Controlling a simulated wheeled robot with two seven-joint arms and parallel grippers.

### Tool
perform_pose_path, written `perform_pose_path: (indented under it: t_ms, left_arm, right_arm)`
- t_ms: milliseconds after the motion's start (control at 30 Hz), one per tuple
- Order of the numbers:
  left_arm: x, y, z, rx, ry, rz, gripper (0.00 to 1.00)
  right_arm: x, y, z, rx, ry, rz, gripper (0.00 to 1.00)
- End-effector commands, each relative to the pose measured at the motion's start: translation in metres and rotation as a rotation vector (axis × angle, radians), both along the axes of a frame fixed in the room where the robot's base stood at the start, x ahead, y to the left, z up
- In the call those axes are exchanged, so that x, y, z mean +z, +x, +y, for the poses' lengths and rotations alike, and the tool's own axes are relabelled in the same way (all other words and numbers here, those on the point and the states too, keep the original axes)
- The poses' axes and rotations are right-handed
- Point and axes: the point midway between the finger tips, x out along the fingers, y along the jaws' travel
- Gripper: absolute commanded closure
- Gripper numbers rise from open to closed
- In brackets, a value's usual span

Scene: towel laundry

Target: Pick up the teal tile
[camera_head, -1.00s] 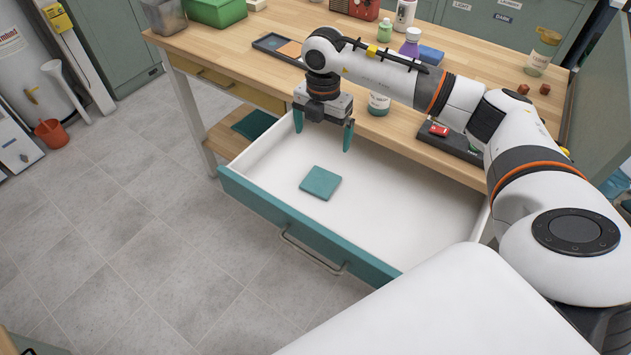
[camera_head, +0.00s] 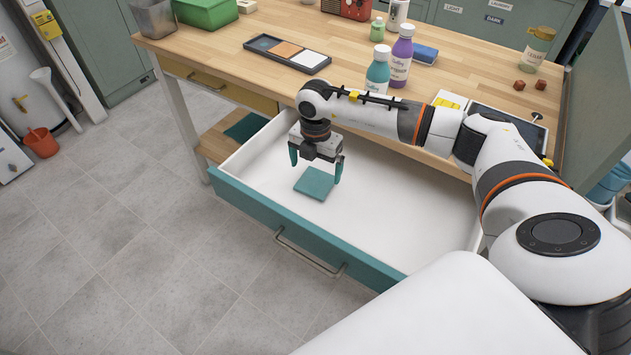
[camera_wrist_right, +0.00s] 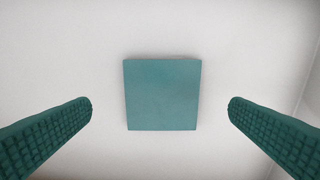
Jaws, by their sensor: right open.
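The teal tile (camera_head: 314,183) is a flat square lying on the white floor of the open drawer (camera_head: 400,215). In the right wrist view the teal tile (camera_wrist_right: 162,94) sits centred between the two fingers, with a gap on each side. My right gripper (camera_head: 315,172) is over the tile inside the drawer, pointing down, open and empty. Its teal ribbed fingers also show in the right wrist view (camera_wrist_right: 160,110), apart from the tile. My left gripper is not in view.
The drawer's teal front (camera_head: 290,232) and white walls surround the gripper. On the wooden table (camera_head: 290,30) above stand a teal bottle (camera_head: 377,72), a purple bottle (camera_head: 401,58) and a tray with coloured squares (camera_head: 287,53).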

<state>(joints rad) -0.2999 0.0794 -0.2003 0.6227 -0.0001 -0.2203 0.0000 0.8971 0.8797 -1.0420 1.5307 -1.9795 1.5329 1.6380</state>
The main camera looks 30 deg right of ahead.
Motion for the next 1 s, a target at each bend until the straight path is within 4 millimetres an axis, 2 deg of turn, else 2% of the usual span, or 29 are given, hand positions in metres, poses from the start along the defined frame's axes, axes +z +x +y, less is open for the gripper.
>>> perform_pose_path:
  t_ms: [300,600,900,1000]
  left_arm:
    - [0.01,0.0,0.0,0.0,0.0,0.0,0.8]
    - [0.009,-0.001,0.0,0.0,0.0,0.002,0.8]
    - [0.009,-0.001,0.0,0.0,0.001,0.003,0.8]
    - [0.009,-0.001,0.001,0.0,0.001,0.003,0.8]
  right_arm:
    - [-0.043,0.004,-0.003,0.001,0.0,0.003,0.0]
    - [-0.047,0.004,-0.003,0.001,0.0,0.001,0.02]
    - [-0.047,0.005,-0.003,0.001,0.0,0.001,0.51]
    - [-0.046,0.005,-0.003,0.001,0.0,0.0,0.51]
